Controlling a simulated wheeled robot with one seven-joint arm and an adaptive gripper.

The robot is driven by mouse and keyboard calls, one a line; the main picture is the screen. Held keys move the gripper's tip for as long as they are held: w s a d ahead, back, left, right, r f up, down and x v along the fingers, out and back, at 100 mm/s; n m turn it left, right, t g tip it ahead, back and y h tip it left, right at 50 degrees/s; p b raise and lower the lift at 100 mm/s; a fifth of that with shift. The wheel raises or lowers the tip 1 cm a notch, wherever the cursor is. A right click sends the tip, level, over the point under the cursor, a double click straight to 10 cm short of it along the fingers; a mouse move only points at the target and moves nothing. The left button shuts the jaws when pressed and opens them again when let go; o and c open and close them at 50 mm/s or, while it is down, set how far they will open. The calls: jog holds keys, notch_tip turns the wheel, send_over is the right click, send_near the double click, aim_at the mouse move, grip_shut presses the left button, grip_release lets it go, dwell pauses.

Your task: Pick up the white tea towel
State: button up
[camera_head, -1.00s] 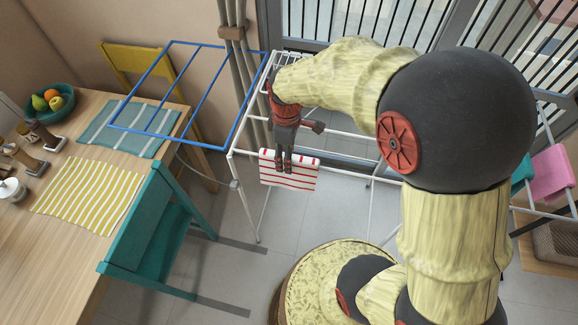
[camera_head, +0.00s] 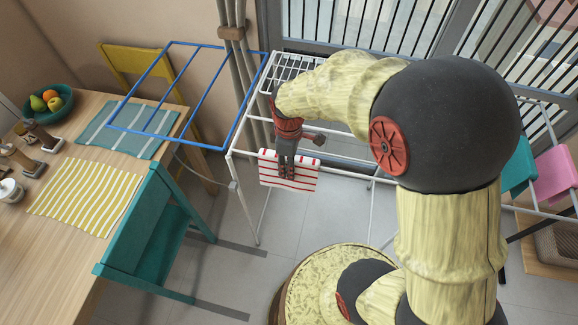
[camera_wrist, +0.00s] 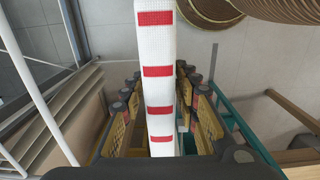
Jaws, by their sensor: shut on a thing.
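The exact contact of the fingertips is partly hidden by the towel.
A blue frame (camera_head: 165,143) of the rack sticks out to the left, near a teal chair (camera_head: 150,230) and the wooden table (camera_head: 50,240). Pink (camera_head: 555,172) and teal (camera_head: 520,165) cloths hang at the far right. A barred door (camera_head: 400,30) stands behind.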

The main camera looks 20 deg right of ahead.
jog(key=c, duration=0.6)
notch_tip(320, 180, up, 18)
jog(key=p, duration=0.5)
